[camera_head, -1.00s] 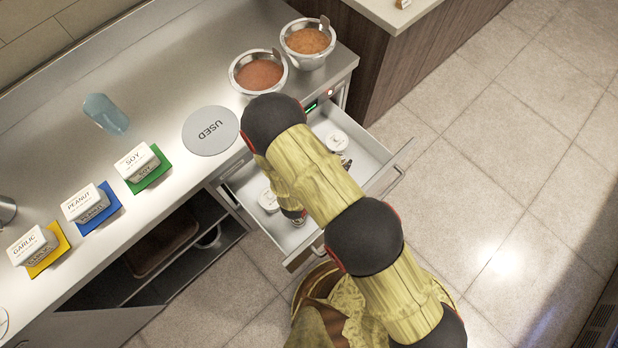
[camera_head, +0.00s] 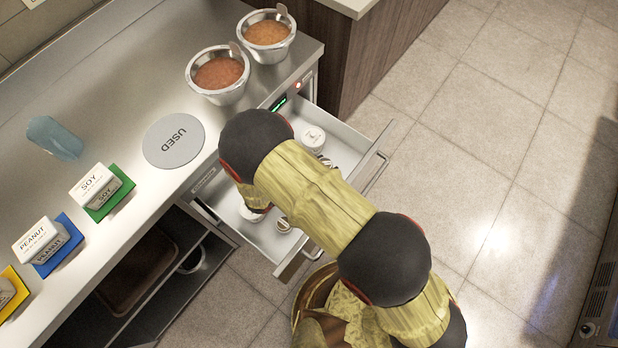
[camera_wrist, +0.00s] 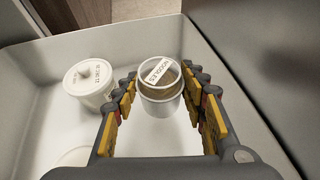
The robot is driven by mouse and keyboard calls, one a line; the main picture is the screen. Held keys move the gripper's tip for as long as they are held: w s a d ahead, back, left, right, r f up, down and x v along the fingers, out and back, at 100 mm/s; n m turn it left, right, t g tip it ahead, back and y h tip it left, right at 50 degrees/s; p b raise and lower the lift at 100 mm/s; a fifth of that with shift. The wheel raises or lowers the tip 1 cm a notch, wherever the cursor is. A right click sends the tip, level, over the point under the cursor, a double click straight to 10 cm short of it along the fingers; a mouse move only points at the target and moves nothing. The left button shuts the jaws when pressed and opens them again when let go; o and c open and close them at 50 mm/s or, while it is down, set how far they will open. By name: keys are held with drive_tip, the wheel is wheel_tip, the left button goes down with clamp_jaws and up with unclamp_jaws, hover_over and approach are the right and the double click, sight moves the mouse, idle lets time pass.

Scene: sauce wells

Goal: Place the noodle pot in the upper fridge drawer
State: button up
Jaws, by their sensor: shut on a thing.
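A white lidded tub (camera_wrist: 90,80) stands left of the noodle pot in the drawer. Another pale lid (camera_wrist: 76,157) shows nearer. On the counter are two sauce bowls (camera_head: 218,75) (camera_head: 267,35), a USED disc (camera_head: 174,140) and a blue cup (camera_head: 54,138).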

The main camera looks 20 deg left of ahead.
wheel_tip(320, 180, down, 8)
drive_tip(key=b, duration=0.2)
drive_tip(key=shift+f+b, duration=0.1)
drive_tip(key=shift+b, duration=0.3)
drive_tip(key=shift+f, duration=0.1)
drive_tip(key=o, duration=0.9)
drive_tip(key=shift+f, duration=0.1)
drive_tip(key=shift+o, duration=0.8)
drive_tip(key=shift+r, duration=0.3)
drive_tip(key=p+v, duration=0.4)
drive_tip(key=v, duration=0.8)
